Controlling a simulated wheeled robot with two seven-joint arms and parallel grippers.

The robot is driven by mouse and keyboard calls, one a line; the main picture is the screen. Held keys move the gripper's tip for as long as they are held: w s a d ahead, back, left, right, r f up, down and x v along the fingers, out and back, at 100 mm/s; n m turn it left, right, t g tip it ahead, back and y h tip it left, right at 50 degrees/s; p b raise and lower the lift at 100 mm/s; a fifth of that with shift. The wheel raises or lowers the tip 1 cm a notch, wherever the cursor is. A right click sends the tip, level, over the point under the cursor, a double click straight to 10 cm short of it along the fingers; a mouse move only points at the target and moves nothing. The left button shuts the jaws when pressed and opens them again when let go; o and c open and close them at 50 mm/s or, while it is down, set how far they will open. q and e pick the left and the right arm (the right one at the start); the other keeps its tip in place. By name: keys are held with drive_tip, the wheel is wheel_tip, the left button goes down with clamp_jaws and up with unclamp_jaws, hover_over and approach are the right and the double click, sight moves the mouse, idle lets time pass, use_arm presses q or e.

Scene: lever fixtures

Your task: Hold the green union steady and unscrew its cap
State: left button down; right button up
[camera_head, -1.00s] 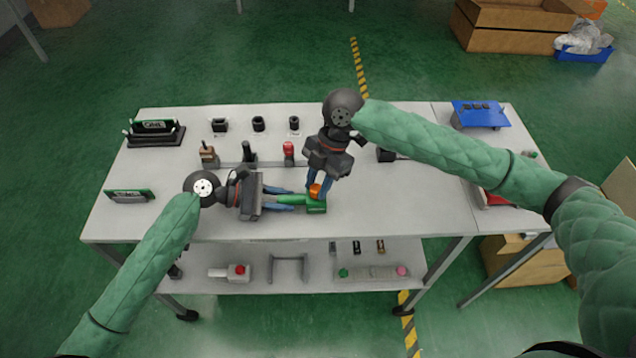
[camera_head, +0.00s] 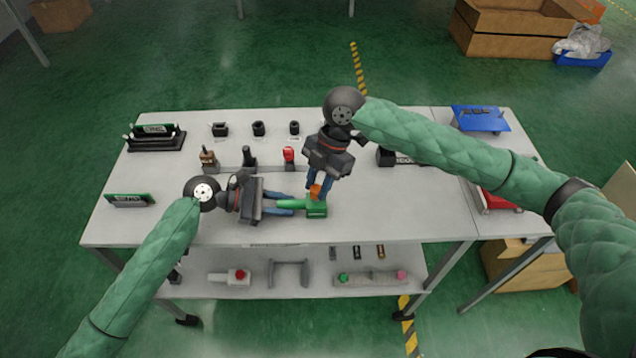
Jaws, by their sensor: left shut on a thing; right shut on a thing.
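The green union (camera_head: 316,210) sits on the grey table near its front edge, with a green pipe (camera_head: 291,204) reaching out to its left. Its orange cap (camera_head: 315,191) stands on top. My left gripper (camera_head: 285,204) comes in level from the left and is shut on the green pipe of the union. My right gripper (camera_head: 317,189) points down from above and is shut on the orange cap, its blue fingers partly hiding it. The cap still appears at the top of the union; any gap between them is too small to tell.
Behind the grippers stand a red lever fixture (camera_head: 289,155), a black one (camera_head: 249,157) and a brown one (camera_head: 208,158). Small black parts (camera_head: 258,128) line the back. A green sign (camera_head: 130,199) stands at the left. A blue tray (camera_head: 480,118) is at the back right.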

drive_tip(key=shift+r, duration=1.45)
use_arm(q)
drive_tip(key=c, duration=1.1)
unclamp_jaws()
drive_tip(key=v, duration=1.2)
